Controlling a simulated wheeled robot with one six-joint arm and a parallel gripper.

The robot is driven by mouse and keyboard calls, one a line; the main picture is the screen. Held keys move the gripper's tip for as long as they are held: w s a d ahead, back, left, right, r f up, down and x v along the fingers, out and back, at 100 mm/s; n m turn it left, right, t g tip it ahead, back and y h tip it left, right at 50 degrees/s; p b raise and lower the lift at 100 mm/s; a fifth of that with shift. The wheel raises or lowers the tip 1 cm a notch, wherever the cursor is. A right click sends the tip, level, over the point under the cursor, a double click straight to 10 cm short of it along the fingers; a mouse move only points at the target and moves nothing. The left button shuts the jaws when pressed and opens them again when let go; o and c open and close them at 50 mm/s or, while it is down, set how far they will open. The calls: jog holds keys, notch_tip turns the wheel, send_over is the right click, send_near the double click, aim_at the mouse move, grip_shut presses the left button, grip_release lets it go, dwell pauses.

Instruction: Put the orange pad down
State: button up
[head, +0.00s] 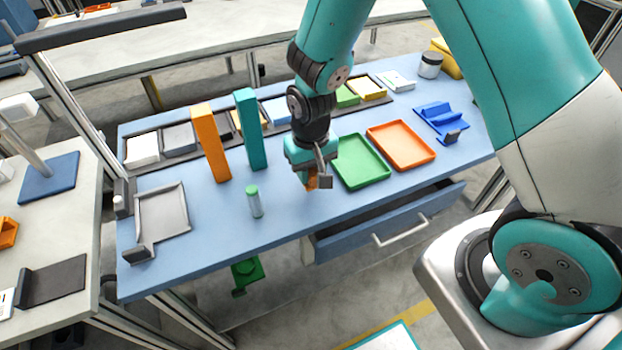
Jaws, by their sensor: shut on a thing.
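My gripper (318,180) points down over the front middle of the blue table, just left of the green tray. It is shut on the orange pad (312,184), of which only a small part shows between and below the fingers. The rest of the pad is hidden by the gripper. I cannot tell whether the pad touches the table top (290,215) or hangs just above it.
A green tray (361,180) and an orange tray (402,163) lie to the right. Tall orange (211,150) and teal (250,140) blocks and a small green-capped bottle (255,203) stand to the left. A drawer (385,228) sticks out in front. Bare table lies front left.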

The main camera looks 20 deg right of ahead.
aim_at(311, 182)
jog(key=shift+f, duration=1.75)
jog(key=shift+f, duration=0.15)
jog(key=o, duration=0.9)
jog(key=shift+c, duration=0.2)
